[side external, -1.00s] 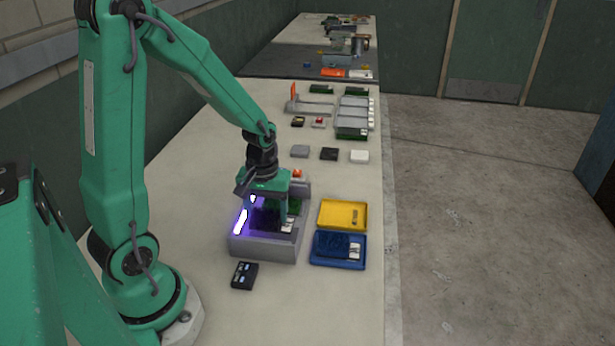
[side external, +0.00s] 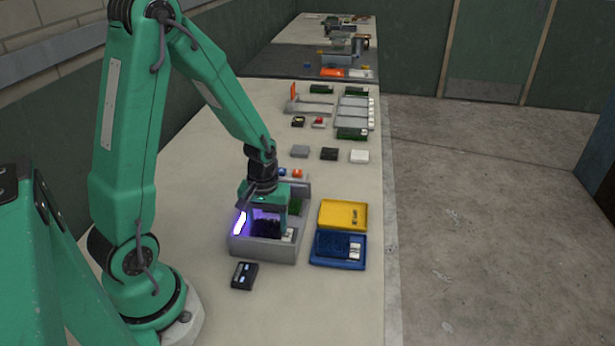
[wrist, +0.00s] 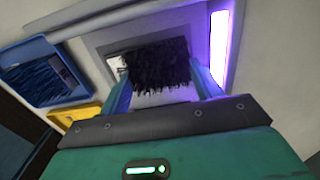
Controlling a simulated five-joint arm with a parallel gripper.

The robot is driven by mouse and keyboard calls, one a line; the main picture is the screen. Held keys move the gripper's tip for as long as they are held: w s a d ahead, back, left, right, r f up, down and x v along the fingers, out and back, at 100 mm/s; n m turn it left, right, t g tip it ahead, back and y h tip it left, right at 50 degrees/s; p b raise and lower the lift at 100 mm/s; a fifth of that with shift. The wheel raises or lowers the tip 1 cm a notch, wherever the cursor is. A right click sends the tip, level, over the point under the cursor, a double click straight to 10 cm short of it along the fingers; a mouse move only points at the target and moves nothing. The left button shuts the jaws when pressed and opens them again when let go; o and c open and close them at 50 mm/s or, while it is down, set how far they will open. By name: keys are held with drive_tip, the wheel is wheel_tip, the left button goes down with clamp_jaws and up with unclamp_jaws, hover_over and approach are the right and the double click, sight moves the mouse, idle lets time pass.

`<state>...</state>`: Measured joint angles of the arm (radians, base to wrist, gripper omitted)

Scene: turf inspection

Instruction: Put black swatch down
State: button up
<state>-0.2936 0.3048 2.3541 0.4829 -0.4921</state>
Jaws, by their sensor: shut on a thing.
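The black swatch (wrist: 158,65), a tufted dark piece, is between my gripper's two fingers (wrist: 162,90) in the wrist view. In the side view the black swatch (side external: 266,227) is inside the grey lit fixture (side external: 262,255), below my gripper (side external: 268,215). My gripper is shut on the swatch. A pale tab shows at the swatch's near edge. The fixture has a glowing violet-white light strip (wrist: 220,50) along one side. I cannot tell whether the swatch touches the fixture floor.
A blue tray (side external: 319,262) holding a dark piece and a yellow tray (side external: 328,214) stand right of the fixture. A small black device (side external: 244,275) lies in front. Grey, black and white blocks (side external: 329,154) sit farther back. Bare table lies around the device.

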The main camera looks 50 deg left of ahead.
sight(267, 224)
drive_tip(key=shift+f, duration=0.25)
drive_tip(key=o, duration=1)
drive_tip(key=shift+r, duration=0.15)
drive_tip(key=shift+r, duration=3.85)
